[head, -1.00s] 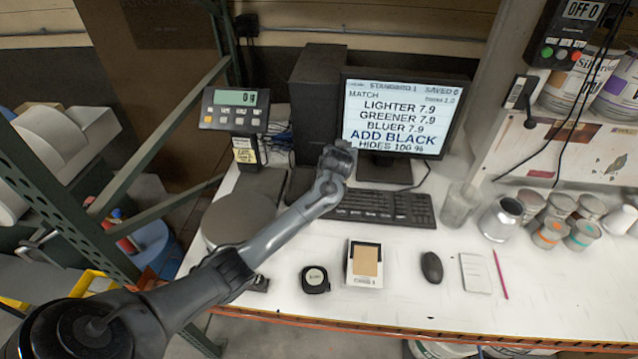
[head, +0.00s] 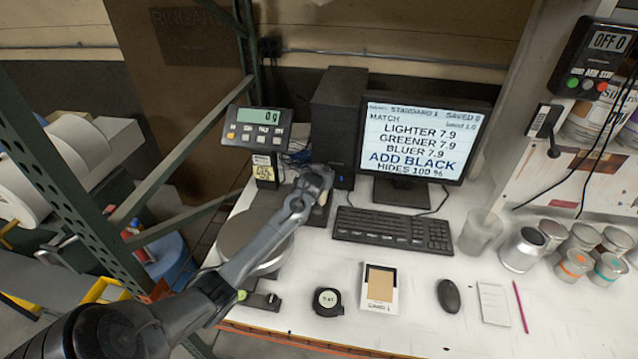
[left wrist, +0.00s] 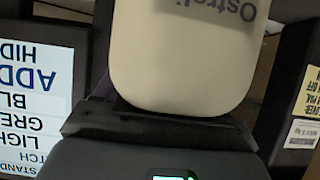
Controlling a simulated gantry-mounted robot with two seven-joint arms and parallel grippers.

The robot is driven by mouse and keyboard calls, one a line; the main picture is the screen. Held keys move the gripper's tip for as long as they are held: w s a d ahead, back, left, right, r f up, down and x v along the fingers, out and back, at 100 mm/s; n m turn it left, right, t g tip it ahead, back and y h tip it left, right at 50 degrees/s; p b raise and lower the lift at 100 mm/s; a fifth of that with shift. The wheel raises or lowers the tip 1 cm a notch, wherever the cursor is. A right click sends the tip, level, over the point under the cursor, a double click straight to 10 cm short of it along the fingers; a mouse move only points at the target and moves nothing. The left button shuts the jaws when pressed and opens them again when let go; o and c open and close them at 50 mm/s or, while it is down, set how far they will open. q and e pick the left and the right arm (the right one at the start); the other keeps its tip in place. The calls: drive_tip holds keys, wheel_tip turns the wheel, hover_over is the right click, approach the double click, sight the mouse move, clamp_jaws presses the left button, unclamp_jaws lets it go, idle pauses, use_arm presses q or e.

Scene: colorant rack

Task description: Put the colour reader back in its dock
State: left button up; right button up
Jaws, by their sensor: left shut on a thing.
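My left gripper (head: 318,180) is shut on a pale device, which I take to be the colour reader (head: 327,184). It is held just in front of the black computer tower. In the left wrist view the cream reader (left wrist: 185,60) fills the upper middle, with upside-down lettering and dark gripper parts below it. A small lit green display (left wrist: 172,178) shows at the bottom edge. A dark block (head: 319,214) sits on the bench below the gripper, left of the keyboard; it may be the dock, but the gripper partly covers it. My right gripper is out of view.
The tower (head: 337,115) and monitor (head: 418,140) stand behind the gripper, the keyboard (head: 392,230) to its right. The scale display (head: 258,128) and round pan (head: 240,243) are left. A tape measure (head: 327,301), card (head: 380,288) and mouse (head: 449,295) lie in front.

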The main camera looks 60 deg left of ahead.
use_arm(q)
drive_tip(key=shift+s+a, duration=0.15)
drive_tip(key=shift+a, duration=0.1)
drive_tip(key=shift+f, duration=2)
drive_tip(key=o, duration=1.3)
drive_tip(key=shift+f, duration=0.3)
drive_tip(key=o, duration=0.4)
drive_tip(key=shift+r, duration=0.1)
drive_tip(key=shift+o, duration=0.2)
drive_tip(key=shift+r, duration=0.1)
drive_tip(key=shift+s+d+r, duration=0.2)
drive_tip(key=shift+d+r, duration=0.05)
drive_tip(key=shift+d, duration=0.1)
drive_tip(key=v, duration=1.1)
drive_tip(key=shift+p, duration=0.45)
drive_tip(key=shift+s, duration=0.1)
